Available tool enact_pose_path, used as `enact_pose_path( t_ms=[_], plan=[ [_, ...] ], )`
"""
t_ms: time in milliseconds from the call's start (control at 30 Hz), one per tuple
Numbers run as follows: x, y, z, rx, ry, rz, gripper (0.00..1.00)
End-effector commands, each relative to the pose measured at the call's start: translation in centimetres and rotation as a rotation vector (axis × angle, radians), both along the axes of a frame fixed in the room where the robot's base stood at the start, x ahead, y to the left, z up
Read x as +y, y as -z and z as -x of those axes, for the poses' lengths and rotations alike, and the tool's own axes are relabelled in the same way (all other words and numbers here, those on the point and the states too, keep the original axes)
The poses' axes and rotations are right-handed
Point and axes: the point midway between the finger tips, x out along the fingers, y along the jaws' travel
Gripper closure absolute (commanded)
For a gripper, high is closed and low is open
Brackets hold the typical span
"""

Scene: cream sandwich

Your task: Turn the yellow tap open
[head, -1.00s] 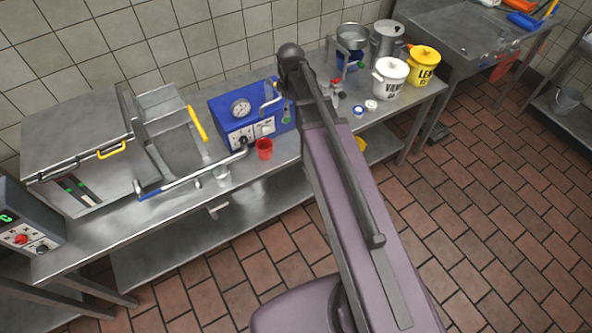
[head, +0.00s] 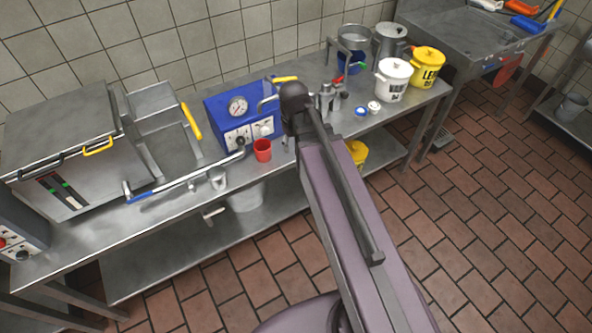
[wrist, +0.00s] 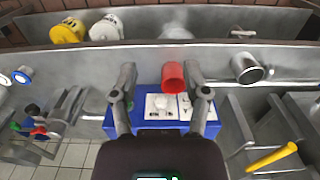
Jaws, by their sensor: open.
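A yellow lever-like handle (head: 285,79) shows at the back right of the blue box (head: 228,107), partly hidden by my arm; I cannot tell its turn position. Another yellow handle (head: 192,121) slants over the metal basin left of the box, and it also shows in the wrist view (wrist: 272,158). I cannot tell which is the tap. I see nothing held.
A white pot (head: 393,82) and a yellow pot (head: 428,68) stand at the counter's right. A blue-handled rod (head: 140,196) lies along the front left. A metal cup (head: 218,180) is near the edge.

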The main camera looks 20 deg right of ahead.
Motion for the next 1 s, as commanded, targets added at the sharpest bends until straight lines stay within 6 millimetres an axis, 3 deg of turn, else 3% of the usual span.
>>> enact_pose_path(
  t_ms=[33,433,1000],
  plan=[
    [0.1,0.9,0.7,0.000,0.024,0.000,0.40],
    [0.6,3.9,3.9,0.000,0.213,0.000,0.40],
    [0.7,4.5,4.8,0.000,0.276,0.000,0.40]
  ],
)
